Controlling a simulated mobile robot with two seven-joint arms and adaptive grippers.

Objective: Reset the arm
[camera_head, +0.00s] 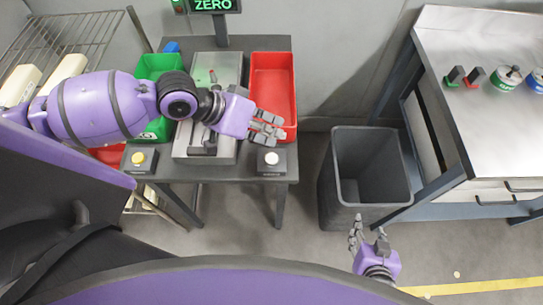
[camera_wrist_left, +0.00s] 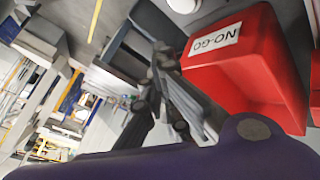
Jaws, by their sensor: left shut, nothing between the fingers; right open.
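My left arm, purple with black joints, reaches in from the left over the table. My left gripper (camera_head: 268,128) is shut and empty, above the near end of the red bin (camera_head: 268,90). In the left wrist view the left gripper's fingers (camera_wrist_left: 165,90) are beside the red bin (camera_wrist_left: 250,75), which bears a NO-GO label. My right gripper (camera_head: 368,238) is open and empty, low at the bottom right of centre, in front of the dark waste bin.
The table (camera_head: 220,172) holds a green bin (camera_head: 160,66), a metal plate fixture (camera_head: 215,68), a yellow button box (camera_head: 138,159) and a white button box (camera_head: 272,160). A dark waste bin (camera_head: 372,150) stands right of it. A workbench (camera_head: 490,50) is far right, a wire rack (camera_head: 75,38) left.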

